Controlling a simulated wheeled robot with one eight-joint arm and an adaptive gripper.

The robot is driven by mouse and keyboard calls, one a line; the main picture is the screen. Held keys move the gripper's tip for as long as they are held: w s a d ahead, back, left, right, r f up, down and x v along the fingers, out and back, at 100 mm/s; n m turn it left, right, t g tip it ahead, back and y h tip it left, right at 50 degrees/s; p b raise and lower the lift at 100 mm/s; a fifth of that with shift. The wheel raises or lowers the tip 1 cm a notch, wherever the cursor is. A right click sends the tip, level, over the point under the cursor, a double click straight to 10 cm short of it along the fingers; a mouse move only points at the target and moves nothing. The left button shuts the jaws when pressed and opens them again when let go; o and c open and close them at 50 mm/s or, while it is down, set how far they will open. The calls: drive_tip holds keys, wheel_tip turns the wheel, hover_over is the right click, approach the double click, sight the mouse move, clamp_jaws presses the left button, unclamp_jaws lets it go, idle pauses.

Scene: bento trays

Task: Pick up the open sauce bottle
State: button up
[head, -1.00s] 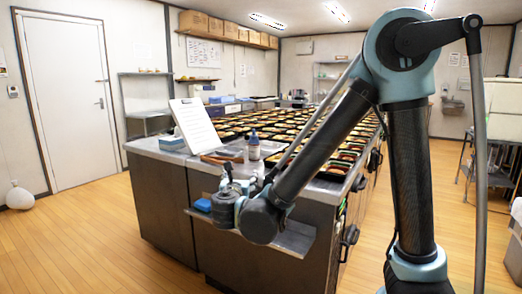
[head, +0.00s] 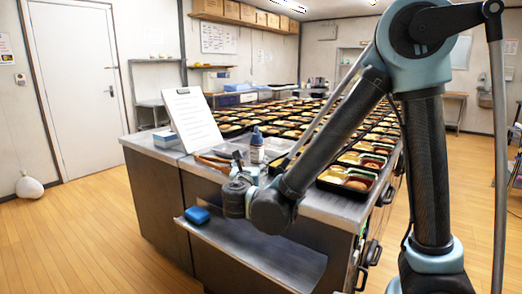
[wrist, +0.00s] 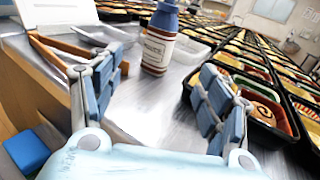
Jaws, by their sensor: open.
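The sauce bottle (head: 257,146) stands upright on the metal counter (head: 335,205) near its front corner. In the wrist view the bottle (wrist: 160,45) has a blue upper part and a white label with dark print. It stands ahead of my gripper (wrist: 165,92), between the lines of the two fingers but beyond their tips. The gripper is open and empty, and nothing touches the bottle. In the head view my gripper (head: 243,162) is small and partly hidden by my own wrist.
Bento trays (head: 347,178) fill the counter behind and right of the bottle; one (wrist: 262,108) is close to the right finger. A white board (head: 193,118) stands at left. A brown-handled utensil (wrist: 62,43) lies by the left finger. A blue block (head: 197,215) sits on a lower shelf.

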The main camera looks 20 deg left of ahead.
sight(256, 149)
drive_tip(key=x, duration=1.2)
drive_tip(key=shift+d, duration=0.1)
drive_tip(key=shift+x, duration=2.75)
drive_tip(key=shift+s+r, duration=0.1)
drive_tip(key=c, duration=0.8)
